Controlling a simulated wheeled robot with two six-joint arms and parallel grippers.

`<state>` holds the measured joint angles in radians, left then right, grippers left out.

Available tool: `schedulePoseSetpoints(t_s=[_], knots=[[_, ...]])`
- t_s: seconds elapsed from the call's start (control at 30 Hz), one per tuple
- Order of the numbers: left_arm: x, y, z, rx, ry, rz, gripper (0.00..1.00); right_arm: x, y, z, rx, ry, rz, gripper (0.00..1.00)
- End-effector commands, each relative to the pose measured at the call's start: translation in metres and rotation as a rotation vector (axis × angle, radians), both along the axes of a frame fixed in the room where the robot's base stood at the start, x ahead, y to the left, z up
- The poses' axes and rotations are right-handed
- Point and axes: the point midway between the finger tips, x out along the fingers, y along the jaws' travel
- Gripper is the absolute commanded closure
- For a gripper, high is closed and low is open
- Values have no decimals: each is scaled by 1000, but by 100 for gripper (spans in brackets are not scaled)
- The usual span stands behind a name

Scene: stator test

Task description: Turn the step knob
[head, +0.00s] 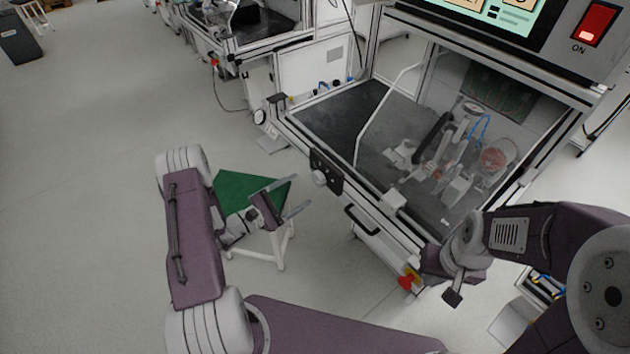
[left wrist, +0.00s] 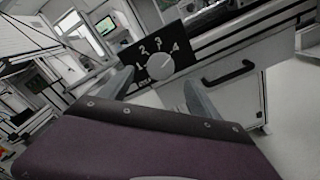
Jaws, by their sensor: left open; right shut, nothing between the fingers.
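The step knob (head: 320,178) is a pale round knob on a black plate (head: 327,165) at the front left corner of the test cabinet. In the left wrist view the knob (left wrist: 160,66) sits on the plate (left wrist: 168,48), with the numbers 1 to 4 around it. Its pointer is too small to read. My left gripper (head: 303,190) is open and faces the knob, apart from it. In the left wrist view its two fingers (left wrist: 157,82) stand either side below the knob, with nothing between them. My right gripper (head: 453,297) is shut and empty near the cabinet's right front corner.
A black handle (head: 362,220) is on the cabinet front, right of the plate. A clear cover (head: 440,120) stands over the fixture inside. A green-topped stool (head: 240,190) is below my left gripper. A red lit switch (head: 597,22) is at top right. Open floor lies left.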

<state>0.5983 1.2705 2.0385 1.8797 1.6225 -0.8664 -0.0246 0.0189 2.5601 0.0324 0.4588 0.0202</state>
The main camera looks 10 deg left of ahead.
Motion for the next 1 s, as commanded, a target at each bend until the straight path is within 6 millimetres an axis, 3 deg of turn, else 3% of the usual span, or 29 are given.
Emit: schedulePoseSetpoints(t_s=[0.1,0.3,0.63,0.67,0.87,0.9,1.0], knots=[[20,-19,1,0,-1,-8,28,0,0,3,0,0,0,100],[46,-37,0,0,0,-5,28,0,0,5,0,0,0,100],[53,-42,0,0,0,-2,28,0,0,5,0,0,0,100],[53,-42,0,0,0,-2,31,0,0,5,0,0,0,100],[52,-42,0,0,0,-2,87,0,0,5,0,0,0,100],[52,-42,0,0,0,-4,91,0,0,5,0,0,0,100],[52,-42,0,-3,3,-4,91,0,0,5,0,0,0,100]])
